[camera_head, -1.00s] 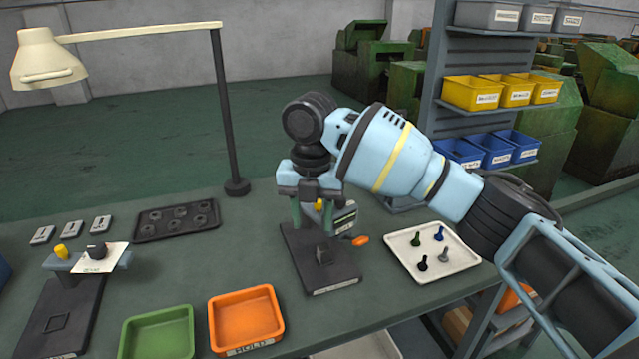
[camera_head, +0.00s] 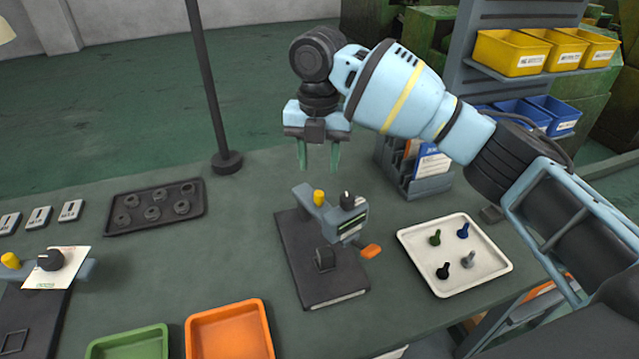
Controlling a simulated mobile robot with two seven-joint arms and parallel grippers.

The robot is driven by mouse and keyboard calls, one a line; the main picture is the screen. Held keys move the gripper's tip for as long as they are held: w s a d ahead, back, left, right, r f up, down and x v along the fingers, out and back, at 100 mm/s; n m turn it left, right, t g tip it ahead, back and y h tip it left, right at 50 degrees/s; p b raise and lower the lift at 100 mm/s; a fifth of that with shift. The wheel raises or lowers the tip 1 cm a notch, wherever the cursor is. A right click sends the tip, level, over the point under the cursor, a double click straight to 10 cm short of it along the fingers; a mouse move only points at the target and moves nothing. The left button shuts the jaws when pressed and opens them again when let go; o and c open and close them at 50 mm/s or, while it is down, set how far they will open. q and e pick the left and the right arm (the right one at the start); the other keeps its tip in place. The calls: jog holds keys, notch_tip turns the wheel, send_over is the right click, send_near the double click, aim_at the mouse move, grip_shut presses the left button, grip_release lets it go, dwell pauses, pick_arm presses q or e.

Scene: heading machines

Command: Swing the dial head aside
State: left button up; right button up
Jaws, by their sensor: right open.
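The dial head (camera_head: 347,218) is a grey-blue housing with a small dark display and a black knob. It sits on a light blue arm with a yellow knob (camera_head: 318,197), above a black base plate (camera_head: 320,278). An orange lever (camera_head: 371,251) sticks out at its right. A small dark round block stands on the plate below. My right gripper (camera_head: 319,168) is open and empty, fingers down, above and behind the dial head, apart from it. My left gripper is not in view.
A similar fixture with a paper tag (camera_head: 56,266) stands at the left. A ring tray (camera_head: 155,222), a green bin (camera_head: 128,343), an orange bin (camera_head: 230,330) and a white tray (camera_head: 455,275) of several pins surround the stand. A lamp post (camera_head: 207,90) stands behind.

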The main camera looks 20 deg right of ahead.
aim_at(319, 193)
jog(key=shift+s+f, duration=0.1)
jog(key=shift+f, duration=0.15)
notch_tip(319, 193, down, 7)
jog(key=shift+f, duration=0.2)
jog(key=shift+c, duration=0.2)
grip_shut()
